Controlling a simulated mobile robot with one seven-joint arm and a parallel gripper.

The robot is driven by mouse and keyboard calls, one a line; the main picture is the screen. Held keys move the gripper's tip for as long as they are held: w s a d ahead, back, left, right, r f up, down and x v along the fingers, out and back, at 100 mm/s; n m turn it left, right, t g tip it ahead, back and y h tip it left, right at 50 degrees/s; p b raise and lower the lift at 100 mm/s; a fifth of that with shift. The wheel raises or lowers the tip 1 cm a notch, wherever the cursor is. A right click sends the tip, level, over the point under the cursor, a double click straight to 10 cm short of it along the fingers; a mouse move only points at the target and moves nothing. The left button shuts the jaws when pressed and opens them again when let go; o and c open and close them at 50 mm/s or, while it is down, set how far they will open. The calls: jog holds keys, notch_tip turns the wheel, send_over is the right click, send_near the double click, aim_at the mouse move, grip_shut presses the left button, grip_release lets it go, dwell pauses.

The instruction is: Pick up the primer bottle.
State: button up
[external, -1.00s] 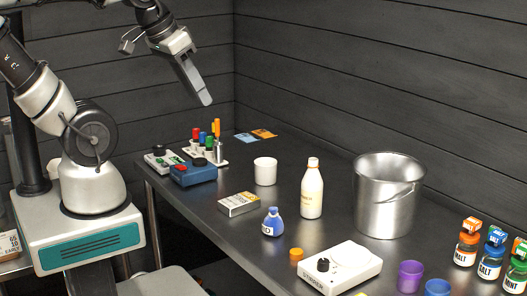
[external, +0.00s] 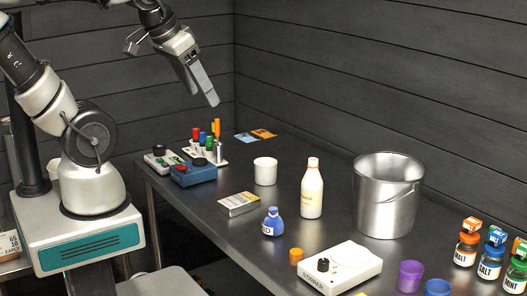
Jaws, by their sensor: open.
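A tall cream bottle (external: 312,190) with a white cap stands upright on the dark metal bench, left of the steel pot. Its label is too small to read, so I cannot confirm that it is the primer bottle. A small round blue bottle (external: 272,223) with a blue stopper and a white label stands in front of it to the left. My gripper (external: 207,92) is open and empty, high above the far left part of the bench, up and left of both bottles. It touches nothing.
A steel pot (external: 388,197) stands right of the cream bottle. A white cup (external: 265,171), a flat box (external: 239,204), an orange cap (external: 296,255) and a white stirrer (external: 342,268) surround the bottles. Labelled jars (external: 490,260) stand at right. Dark walls close the back.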

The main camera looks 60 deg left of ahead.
jog(key=w+a+f+m+t+y+b, duration=0.1)
jog(key=w+a+f+m+t+b, duration=0.1)
jog(key=w+a+f, duration=0.45)
jog(key=w+a+f+m+t+y+b, duration=0.1)
jog(key=w+a+f+y, duration=0.15)
jog(key=w+a, duration=0.75)
jog(key=m+t+h+b, duration=0.1)
jog(key=m+h+b, duration=0.4)
jog(key=h, duration=0.8)
send_near(312, 187)
jog(key=w+d+f, duration=0.1)
jog(key=w+f, duration=0.2)
jog(key=w, duration=0.2)
jog(key=shift+x, duration=2.65)
jog(key=c, duration=1.3)
